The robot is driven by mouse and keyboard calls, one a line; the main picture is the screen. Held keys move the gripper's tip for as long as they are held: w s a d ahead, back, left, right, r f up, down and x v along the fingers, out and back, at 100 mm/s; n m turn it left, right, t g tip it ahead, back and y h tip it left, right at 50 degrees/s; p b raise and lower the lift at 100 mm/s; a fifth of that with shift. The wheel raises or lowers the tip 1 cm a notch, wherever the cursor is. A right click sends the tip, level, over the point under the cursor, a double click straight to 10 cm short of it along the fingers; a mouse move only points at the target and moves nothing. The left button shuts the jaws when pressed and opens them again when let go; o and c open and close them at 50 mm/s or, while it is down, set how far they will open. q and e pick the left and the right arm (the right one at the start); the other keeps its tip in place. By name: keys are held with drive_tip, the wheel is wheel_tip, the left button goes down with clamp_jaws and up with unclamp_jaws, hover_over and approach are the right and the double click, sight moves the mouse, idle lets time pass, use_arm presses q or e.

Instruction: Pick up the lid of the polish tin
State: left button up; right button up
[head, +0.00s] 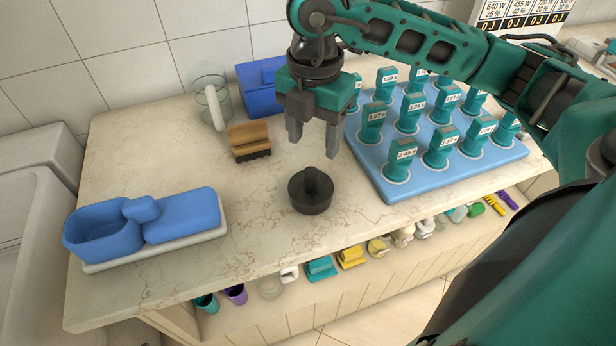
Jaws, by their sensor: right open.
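A round, dark tin with a lid (311,184) that has an upright knob stands on the marble counter, near its front edge. I take it for the polish tin; the seam between lid and tin is hard to make out. My right gripper (312,143) is open and empty, its fingers pointing down. In the picture it is just above and behind the knob, apart from it. My left gripper is not in view.
A brush with a tan back (249,137) lies left of the gripper. A blue board (375,178) with several green labelled pieces stands at right. A glass jug (208,97), a blue box (258,90) and a blue container set (165,218) are leftward.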

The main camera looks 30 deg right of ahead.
sight(311, 172)
wheel_tip(311, 172, down, 4)
drive_tip(key=shift+r, duration=0.2)
drive_tip(key=shift+s+a+f, duration=0.1)
drive_tip(key=shift+a+f, duration=0.05)
drive_tip(key=shift+f, duration=1.2)
drive_tip(key=shift+a+f, duration=0.15)
drive_tip(key=shift+f, duration=1.2)
drive_tip(key=shift+c, duration=0.2)
clamp_jaws()
